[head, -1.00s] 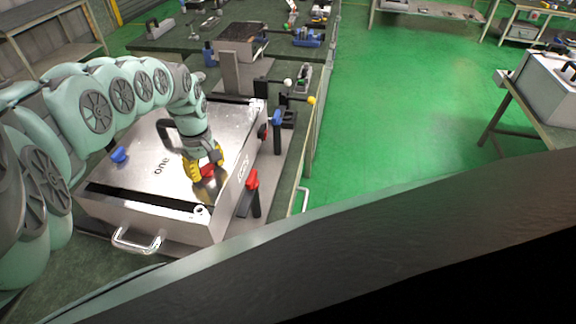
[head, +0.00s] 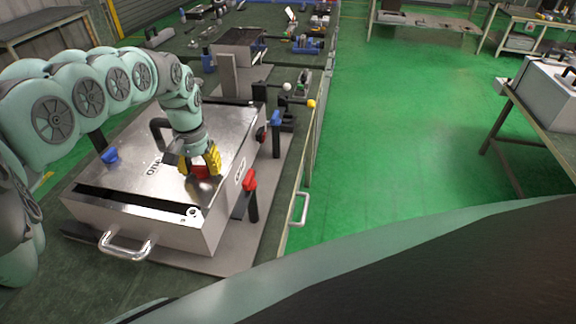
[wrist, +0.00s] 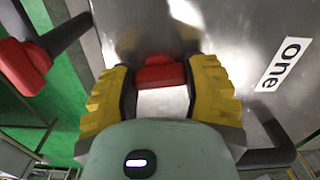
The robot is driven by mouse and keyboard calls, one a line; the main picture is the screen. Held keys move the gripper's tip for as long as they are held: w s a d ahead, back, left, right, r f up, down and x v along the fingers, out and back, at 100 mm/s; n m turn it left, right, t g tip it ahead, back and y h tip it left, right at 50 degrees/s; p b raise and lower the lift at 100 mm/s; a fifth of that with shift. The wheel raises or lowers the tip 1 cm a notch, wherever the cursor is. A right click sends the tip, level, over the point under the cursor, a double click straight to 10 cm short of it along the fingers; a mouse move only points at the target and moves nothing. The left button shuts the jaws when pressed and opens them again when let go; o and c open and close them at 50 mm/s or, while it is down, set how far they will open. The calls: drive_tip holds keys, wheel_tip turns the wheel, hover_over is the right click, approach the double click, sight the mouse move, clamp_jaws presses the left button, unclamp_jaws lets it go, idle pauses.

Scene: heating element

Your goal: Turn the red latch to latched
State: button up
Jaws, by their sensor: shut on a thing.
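The red latch (head: 200,172) is on the top of the metal box (head: 225,142), near its right side. In the wrist view the red latch (wrist: 161,74) lies between the yellow-padded fingers of my gripper (wrist: 160,92). My gripper (head: 200,166) points down onto the box top and is shut on the red latch. The fingers hide the ends of the latch, so its exact angle is hard to tell. The label "one" (wrist: 285,64) is on the lid to the right in the wrist view.
A red clamp handle (head: 249,180) stands at the box's right side, and a blue one (head: 275,118) is farther back. Another blue handle (head: 109,156) is at the left. A black handle (head: 160,128) rises from the lid. A metal handle (head: 125,246) is at the front.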

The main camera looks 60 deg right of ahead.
sight(200, 166)
drive_tip(key=shift+m+b, duration=0.3)
drive_tip(key=shift+m, duration=0.5)
drive_tip(key=o, duration=1.2)
drive_tip(key=shift+r, duration=0.1)
wheel_tip(200, 166, up, 12)
